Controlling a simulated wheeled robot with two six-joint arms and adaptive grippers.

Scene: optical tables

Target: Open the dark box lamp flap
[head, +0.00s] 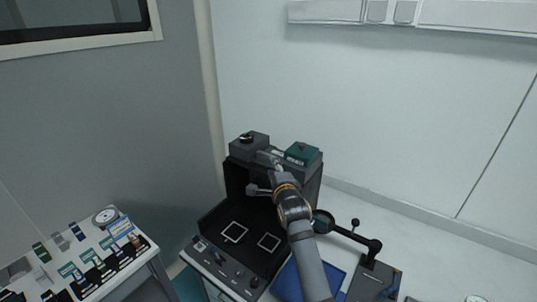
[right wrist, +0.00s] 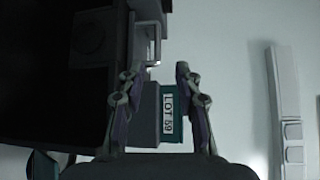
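The dark box (head: 237,180) stands open-fronted at the back of the table, its black interior facing me. On its top are a dark grey housing with a knob (head: 250,143) and a teal block (head: 302,153). My right gripper (head: 268,160) reaches the box's top edge between these two. In the right wrist view the right gripper (right wrist: 157,75) is open, its fingertips apart with nothing clasped. A pale metal handle-like bracket (right wrist: 157,42) lies just beyond the fingertips. The teal block (right wrist: 172,105), labelled LOT 59, shows behind the fingers. I cannot make out the flap's edges. My left gripper is out of view.
Two white square outlines (head: 235,232) mark the box's floor. A magnifier on a dark stand (head: 350,235) and a blue tray (head: 330,278) are right of the box. A side table (head: 75,262) with several small items is at left.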

